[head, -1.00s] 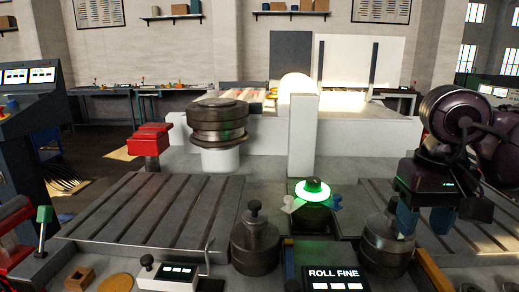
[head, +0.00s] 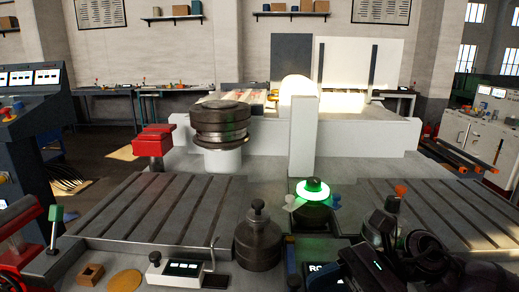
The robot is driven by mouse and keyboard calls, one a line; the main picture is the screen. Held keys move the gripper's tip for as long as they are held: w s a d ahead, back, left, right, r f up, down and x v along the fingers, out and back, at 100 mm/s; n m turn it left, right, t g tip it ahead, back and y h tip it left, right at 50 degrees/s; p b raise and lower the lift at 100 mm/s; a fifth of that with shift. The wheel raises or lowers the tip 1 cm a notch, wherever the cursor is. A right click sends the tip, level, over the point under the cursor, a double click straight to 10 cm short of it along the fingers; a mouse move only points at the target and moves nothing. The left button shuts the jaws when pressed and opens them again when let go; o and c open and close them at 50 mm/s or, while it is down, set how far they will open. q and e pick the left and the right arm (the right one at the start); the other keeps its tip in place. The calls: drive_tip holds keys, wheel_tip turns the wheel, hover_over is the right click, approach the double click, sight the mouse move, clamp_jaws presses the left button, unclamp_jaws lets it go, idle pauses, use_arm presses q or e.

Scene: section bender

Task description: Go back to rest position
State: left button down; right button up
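My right arm with its dark gripper (head: 372,266) is low at the lower right of the head view, over the front of the bench. Its fingers cannot be made out, so I cannot tell whether it is open or shut. The gripper and arm cover most of the "ROLL FINE" panel (head: 318,268) and the place where the right dark roller stood in view.
A dark knobbed roller (head: 258,243) stands at front centre, beside a green-lit ring (head: 312,191). Slotted plates (head: 155,212) lie on both sides. A large roller stack (head: 221,123) and white post (head: 303,137) stand behind. A small display box (head: 180,269) sits front left.

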drive_tip(key=w+d+f+n+t+h+p, duration=0.1)
drive_tip(key=d+f+n+t+h, duration=0.45)
drive_tip(key=n+t, duration=0.8)
drive_tip(key=w+d+f+n+t+h+p, duration=0.1)
drive_tip(key=d+f+n+t+h, duration=0.35)
drive_tip(key=f+n+t, duration=0.85)
drive_tip(key=s+d+f+m+g+h, duration=0.3)
drive_tip(key=s+f+m+g, duration=0.2)
drive_tip(key=s+f+m, duration=0.1)
drive_tip(key=s+d+f+m+g+h, duration=0.2)
drive_tip(key=s+d+f+m+g, duration=0.2)
drive_tip(key=s+f, duration=0.4)
drive_tip(key=shift+s+d+f+m+g+h, duration=0.15)
drive_tip(key=shift+s+f+m+g+h, duration=0.2)
drive_tip(key=shift+m+g, duration=0.65)
drive_tip(key=shift+r, duration=0.1)
